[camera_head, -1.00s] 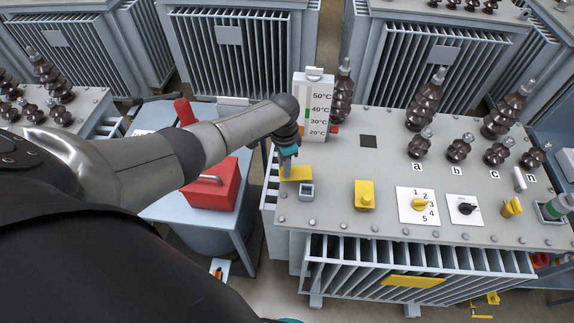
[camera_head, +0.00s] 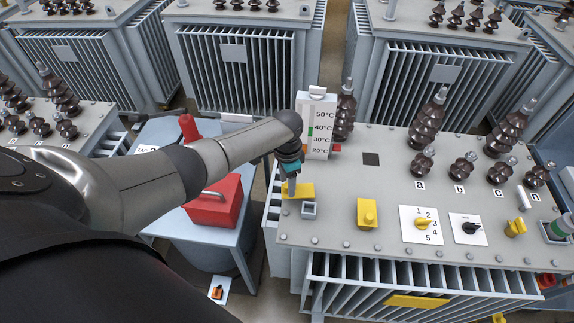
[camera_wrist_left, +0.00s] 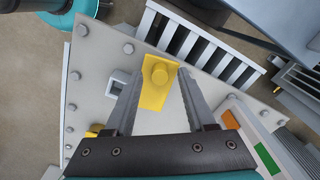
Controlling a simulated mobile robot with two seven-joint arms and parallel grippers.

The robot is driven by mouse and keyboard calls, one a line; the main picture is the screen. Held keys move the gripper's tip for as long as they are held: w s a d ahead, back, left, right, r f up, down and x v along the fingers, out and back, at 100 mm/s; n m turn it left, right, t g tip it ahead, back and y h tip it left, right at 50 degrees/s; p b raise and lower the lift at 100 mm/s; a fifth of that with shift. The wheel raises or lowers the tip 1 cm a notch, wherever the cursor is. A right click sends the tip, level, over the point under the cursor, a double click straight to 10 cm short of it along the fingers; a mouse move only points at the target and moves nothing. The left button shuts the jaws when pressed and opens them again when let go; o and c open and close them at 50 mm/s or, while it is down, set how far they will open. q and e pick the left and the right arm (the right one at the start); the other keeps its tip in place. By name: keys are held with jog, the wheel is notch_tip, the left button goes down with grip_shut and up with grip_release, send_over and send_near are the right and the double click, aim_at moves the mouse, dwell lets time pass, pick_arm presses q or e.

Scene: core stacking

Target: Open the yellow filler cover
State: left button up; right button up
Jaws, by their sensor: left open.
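The yellow filler cover (camera_head: 302,190) is a flat plate at the left end of the transformer's grey top. In the left wrist view the cover (camera_wrist_left: 154,96) shows a round knob. A small square grey neck (camera_head: 309,210) stands beside the plate, its dark opening uncovered. My left gripper (camera_head: 291,190) points down at the cover. In the left wrist view my left gripper (camera_wrist_left: 160,76) is open, with one finger on each side of the cover. I cannot tell whether a finger touches it. My right gripper is not in view.
A thermometer board (camera_head: 317,125) stands just behind the cover. To the right are a yellow block (camera_head: 367,213), a numbered dial (camera_head: 421,224), a black switch (camera_head: 468,229) and several brown insulators (camera_head: 427,125). A red toolbox (camera_head: 217,203) sits on a blue table at left.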

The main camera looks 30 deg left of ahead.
pick_arm(q)
notch_tip(320, 180, up, 15)
jog(key=p, duration=0.2)
jog(key=shift+f, duration=0.2)
dwell(0.4)
